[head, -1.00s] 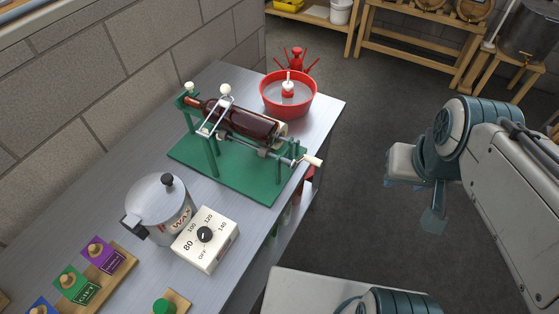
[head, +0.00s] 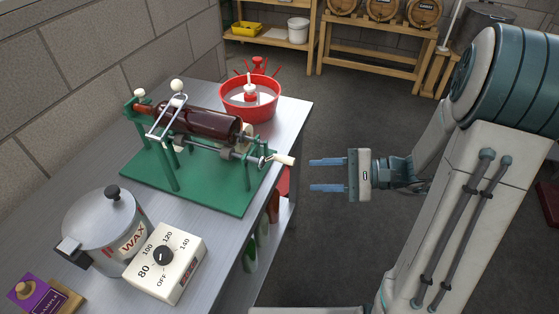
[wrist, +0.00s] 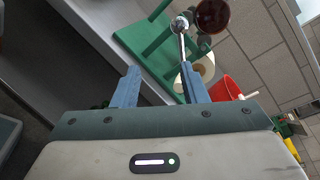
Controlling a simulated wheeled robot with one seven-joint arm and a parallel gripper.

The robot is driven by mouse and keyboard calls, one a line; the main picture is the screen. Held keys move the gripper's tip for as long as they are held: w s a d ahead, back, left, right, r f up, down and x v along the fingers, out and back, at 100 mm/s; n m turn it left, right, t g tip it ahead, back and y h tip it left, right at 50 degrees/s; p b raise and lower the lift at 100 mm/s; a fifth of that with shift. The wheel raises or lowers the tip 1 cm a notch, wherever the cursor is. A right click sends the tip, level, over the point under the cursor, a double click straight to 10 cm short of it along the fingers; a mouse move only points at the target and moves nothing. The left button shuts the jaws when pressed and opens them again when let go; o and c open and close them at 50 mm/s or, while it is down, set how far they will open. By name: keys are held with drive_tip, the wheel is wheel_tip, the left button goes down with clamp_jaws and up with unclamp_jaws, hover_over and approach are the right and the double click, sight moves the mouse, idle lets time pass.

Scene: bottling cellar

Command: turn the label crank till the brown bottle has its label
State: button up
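The brown bottle (head: 208,122) lies on its side in the green labelling stand (head: 190,192) on the bench. No label shows on the part of the bottle I can see. The crank (head: 284,160) sticks out at the stand's right end, with a pale handle at its tip. My gripper (head: 327,175) is open and empty, just right of the crank handle and apart from it, its fingers pointing left. In the wrist view the fingers (wrist: 160,88) are spread, with the stand (wrist: 150,45) and the bottle's end (wrist: 212,14) beyond them.
A grey wax pot (head: 103,228) and a white dial box (head: 165,263) stand at the front of the bench. A red basin (head: 250,100) stands behind the labelling stand. Green and brown bottles (head: 250,255) show under the bench edge.

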sight(276, 156)
drive_tip(key=w+d+f+m+t+y+b, duration=0.1)
drive_tip(key=w+d+f+m+t, duration=0.2)
drive_tip(key=w+t, duration=0.1)
drive_tip(key=p+x, duration=0.1)
drive_tip(key=x, duration=1.2)
drive_tip(key=shift+w+a+p, duration=0.2)
drive_tip(key=shift+a+p, duration=0.1)
drive_tip(key=shift+p, duration=0.1)
clamp_jaws()
